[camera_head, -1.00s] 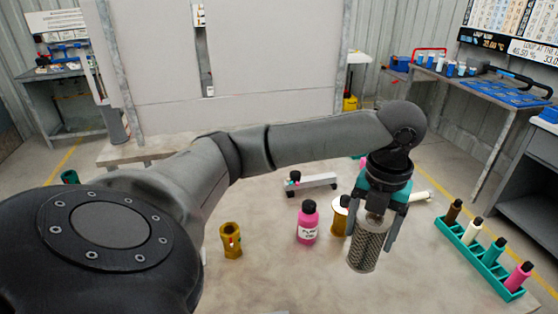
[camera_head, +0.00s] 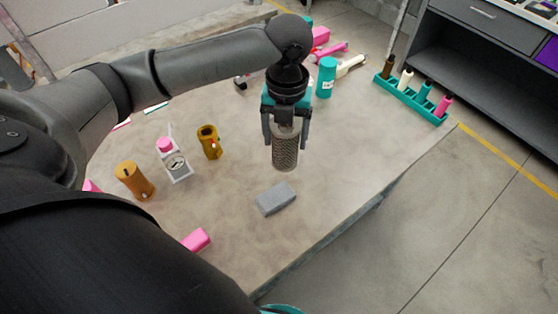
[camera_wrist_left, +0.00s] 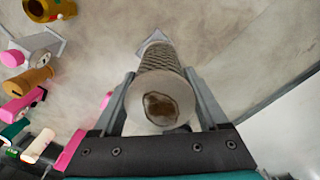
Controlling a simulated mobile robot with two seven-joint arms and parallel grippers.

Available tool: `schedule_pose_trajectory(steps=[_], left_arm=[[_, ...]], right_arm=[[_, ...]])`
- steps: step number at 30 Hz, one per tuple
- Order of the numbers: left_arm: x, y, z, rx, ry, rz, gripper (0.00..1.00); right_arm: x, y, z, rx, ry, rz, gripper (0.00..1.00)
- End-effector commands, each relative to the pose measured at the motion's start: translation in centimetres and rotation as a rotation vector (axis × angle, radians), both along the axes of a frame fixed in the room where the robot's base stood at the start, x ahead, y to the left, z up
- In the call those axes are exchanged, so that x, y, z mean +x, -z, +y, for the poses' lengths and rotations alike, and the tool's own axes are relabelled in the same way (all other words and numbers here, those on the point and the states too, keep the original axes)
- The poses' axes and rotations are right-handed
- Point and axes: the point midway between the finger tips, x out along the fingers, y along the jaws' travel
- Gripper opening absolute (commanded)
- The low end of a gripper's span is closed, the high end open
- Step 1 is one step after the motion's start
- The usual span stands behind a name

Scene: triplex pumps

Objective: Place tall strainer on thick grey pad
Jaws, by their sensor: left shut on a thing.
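The tall strainer (camera_head: 285,152) is a grey mesh cylinder. My left gripper (camera_head: 286,130) is shut on its upper part and holds it upright above the table. In the left wrist view the strainer (camera_wrist_left: 160,95) stands between the two fingers, with its brownish open end towards the camera. The thick grey pad (camera_head: 276,198) is a small grey block lying on the table, just below the strainer in the head view and apart from it. In the left wrist view part of a grey block (camera_wrist_left: 154,38) shows beyond the strainer. My right gripper is not in view.
A brass fitting (camera_head: 209,142), a white-and-pink item (camera_head: 173,160) and an orange-brown cylinder (camera_head: 134,181) stand left of the strainer. A teal bottle (camera_head: 326,77) and a teal rack (camera_head: 410,100) of small bottles are at the back right. The table (camera_head: 345,165) right of the pad is clear.

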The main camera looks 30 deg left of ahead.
Motion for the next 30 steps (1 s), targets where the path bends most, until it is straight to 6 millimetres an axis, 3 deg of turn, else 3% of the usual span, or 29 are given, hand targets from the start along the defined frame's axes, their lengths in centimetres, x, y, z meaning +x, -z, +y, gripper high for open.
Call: schedule_pose_trajectory(steps=[3, 9, 17, 24, 30], left_arm=[[-0.1, 3.6, 0.0, 0.0, -0.002, 0.004, 0.16], [0.0, 7.9, 0.0, 0.001, -0.001, 0.001, 0.16], [0.0, 9.9, 0.0, -0.001, 0.0, -0.001, 0.16], [0.0, 13.4, 0.0, 0.0, 0.0, 0.0, 0.16], [0.1, 13.7, 0.0, 0.001, 0.001, -0.003, 0.16]], right_arm=[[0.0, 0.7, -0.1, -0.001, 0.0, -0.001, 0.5], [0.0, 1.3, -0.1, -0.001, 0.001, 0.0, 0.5], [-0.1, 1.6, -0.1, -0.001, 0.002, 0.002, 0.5], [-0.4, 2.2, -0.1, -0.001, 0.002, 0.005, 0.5], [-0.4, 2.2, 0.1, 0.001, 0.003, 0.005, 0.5]])
